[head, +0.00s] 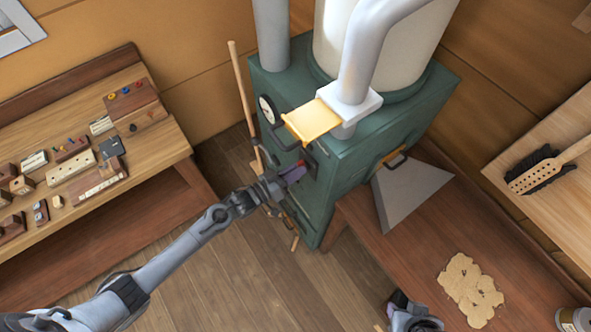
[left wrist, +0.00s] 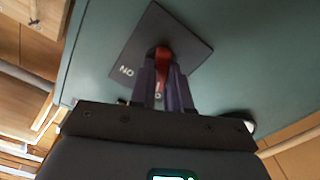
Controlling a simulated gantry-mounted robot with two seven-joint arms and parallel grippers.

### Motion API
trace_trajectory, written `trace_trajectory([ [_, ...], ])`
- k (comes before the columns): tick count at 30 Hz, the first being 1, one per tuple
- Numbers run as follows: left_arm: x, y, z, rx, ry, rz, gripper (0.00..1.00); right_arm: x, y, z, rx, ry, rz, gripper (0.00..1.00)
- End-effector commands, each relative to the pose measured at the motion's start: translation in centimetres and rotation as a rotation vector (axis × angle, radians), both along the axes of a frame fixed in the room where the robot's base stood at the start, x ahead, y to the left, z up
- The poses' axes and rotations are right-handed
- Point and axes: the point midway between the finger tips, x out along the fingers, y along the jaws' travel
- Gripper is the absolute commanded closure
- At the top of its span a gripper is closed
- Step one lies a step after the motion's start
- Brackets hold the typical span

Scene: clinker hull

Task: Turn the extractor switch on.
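The extractor switch is a red lever (left wrist: 163,55) on a dark square plate (left wrist: 190,45) on the side of the green cabinet (head: 345,165). White lettering, upside down, shows on the plate in the left wrist view. My left gripper (head: 290,175) is at the switch, its two fingers also in the left wrist view (left wrist: 165,80). One finger is on each side of the red lever. I cannot tell whether they press on it. The fingers hide part of the lever and lettering. Only a piece of my right arm shows at the bottom of the head view; its fingers do not show.
A wooden pole (head: 241,85) leans beside the cabinet. A bench with small blocks (head: 165,130) is at left.

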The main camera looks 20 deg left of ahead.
Motion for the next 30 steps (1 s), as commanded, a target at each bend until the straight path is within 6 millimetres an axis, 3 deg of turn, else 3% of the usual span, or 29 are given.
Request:
trace_trajectory([
  [14,-0.02,-0.03,0.0,0.048,-0.032,-0.001,1.0,0.0,-0.01,-0.06,0.0,-0.001,0.0,0.57],
  [30,-0.04,-0.06,-0.01,0.412,-0.269,-0.001,1.0,0.02,0.18,-0.67,0.008,-0.001,-0.005,0.57],
])
